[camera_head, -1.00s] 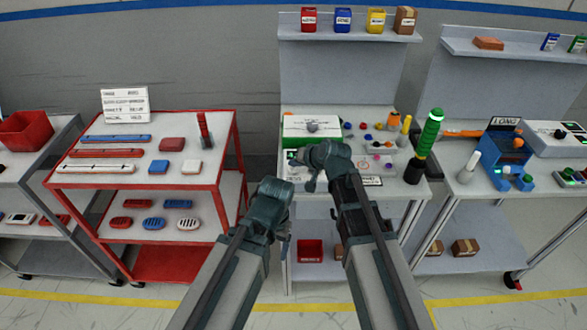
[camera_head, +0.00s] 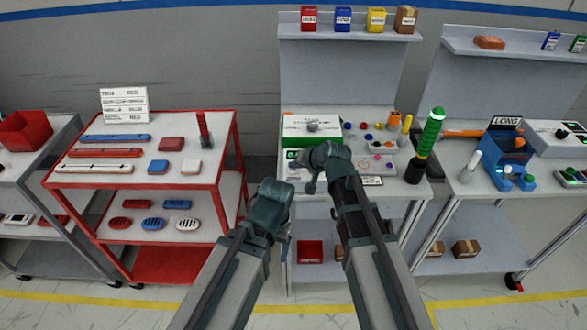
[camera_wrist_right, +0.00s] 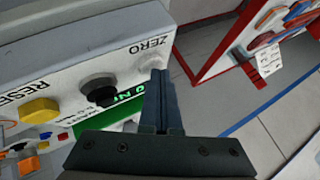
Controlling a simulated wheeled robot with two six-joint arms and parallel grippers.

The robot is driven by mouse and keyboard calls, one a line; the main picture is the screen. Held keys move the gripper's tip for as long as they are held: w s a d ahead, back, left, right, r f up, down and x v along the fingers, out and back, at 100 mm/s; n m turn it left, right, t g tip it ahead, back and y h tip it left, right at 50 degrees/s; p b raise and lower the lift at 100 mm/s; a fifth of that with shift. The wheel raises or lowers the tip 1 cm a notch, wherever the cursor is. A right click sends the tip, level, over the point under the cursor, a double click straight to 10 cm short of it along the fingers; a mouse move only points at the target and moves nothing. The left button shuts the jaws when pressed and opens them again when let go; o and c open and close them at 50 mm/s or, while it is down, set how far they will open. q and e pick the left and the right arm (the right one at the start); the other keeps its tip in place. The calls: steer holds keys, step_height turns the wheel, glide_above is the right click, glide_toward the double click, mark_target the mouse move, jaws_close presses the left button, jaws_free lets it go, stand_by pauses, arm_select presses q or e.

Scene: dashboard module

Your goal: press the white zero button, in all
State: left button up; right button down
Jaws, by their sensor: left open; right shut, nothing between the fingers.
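The white zero button (camera_wrist_right: 149,62) sits on the pale module (camera_wrist_right: 65,52) under the printed word ZERO in the right wrist view. My right gripper (camera_wrist_right: 157,75) is shut and empty, its tips overlapping the button's lower right edge in that view. I cannot tell whether they touch it. In the head view my right gripper (camera_head: 309,184) hangs over the front of the middle bench, and the zero button cannot be made out. My left gripper (camera_head: 287,228) is open, lower, before the bench.
The middle bench (camera_head: 400,188) holds a green-fronted box (camera_head: 298,128), several small coloured parts and a green-topped post (camera_head: 431,135) at the right. A red cart (camera_head: 215,185) stands to the left. Floor between cart and bench is clear.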

mark_target(295, 172)
steer(key=shift+r, duration=0.15)
steer(key=shift+r+p, duration=0.8)
steer(key=shift+p, duration=0.15)
step_height(295, 172, up, 5)
steer(key=p, duration=0.5)
stand_by(0.6)
